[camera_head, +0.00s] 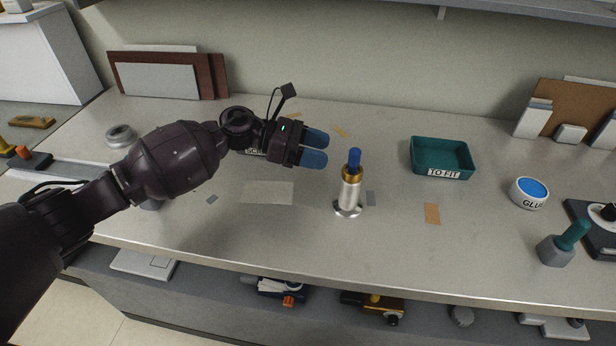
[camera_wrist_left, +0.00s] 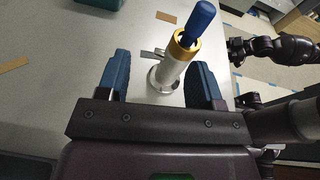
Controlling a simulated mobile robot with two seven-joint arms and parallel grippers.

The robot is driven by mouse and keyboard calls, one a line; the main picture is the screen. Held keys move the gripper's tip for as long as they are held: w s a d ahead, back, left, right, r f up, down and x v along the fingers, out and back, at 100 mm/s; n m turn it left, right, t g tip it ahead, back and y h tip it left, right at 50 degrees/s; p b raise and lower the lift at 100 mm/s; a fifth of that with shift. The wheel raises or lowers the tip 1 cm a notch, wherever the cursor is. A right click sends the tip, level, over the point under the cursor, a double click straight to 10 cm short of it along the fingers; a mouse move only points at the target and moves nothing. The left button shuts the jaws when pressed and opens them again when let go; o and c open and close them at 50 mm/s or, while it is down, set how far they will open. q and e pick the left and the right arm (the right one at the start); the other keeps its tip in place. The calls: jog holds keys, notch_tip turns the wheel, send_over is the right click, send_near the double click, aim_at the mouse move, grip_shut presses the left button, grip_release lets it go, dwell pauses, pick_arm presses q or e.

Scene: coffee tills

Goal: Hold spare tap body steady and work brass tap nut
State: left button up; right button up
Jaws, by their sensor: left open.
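The spare tap body (camera_head: 348,195) is a silver cylinder standing upright on a round flange on the counter; it also shows in the left wrist view (camera_wrist_left: 168,73). The brass tap nut (camera_head: 351,174) sits around its upper end, seen as a gold ring in the left wrist view (camera_wrist_left: 186,46). A blue piece (camera_head: 354,158) sticks up from the top. My left gripper (camera_head: 318,148) is open and empty, left of the tap and apart from it. In the left wrist view the tap appears beyond and between the blue fingers. A dark arm (camera_wrist_left: 272,48), apparently my right, shows there; its fingers are unclear.
A teal TO FIT tray (camera_head: 441,172) stands right of the tap. Farther right are a GLUE pot (camera_head: 529,193) and a teal-handled tool (camera_head: 565,243). A pale sheet (camera_head: 268,192) lies left of the tap. Boards (camera_head: 160,75) lean at the back left.

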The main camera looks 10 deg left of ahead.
pick_arm(q)
jog(key=m+y, duration=0.1)
send_near(343, 194)
jog(key=shift+w+d+f+g, duration=0.2)
jog(key=shift+w+d+f, duration=0.2)
jog(key=shift+w+d, duration=0.2)
jog(key=shift+w+d+f+g, duration=0.2)
jog(key=shift+w+d+f, duration=0.3)
jog(key=shift+w, duration=0.1)
jog(key=shift+s+d+f, duration=0.1)
jog(key=shift+s+f, duration=0.05)
jog(key=shift+f, duration=0.2)
jog(key=shift+x, duration=3.75)
jog(key=c, duration=1)
jog(key=shift+f, duration=0.15)
jog(key=o, duration=1.2)
jog(key=c, duration=1.2)
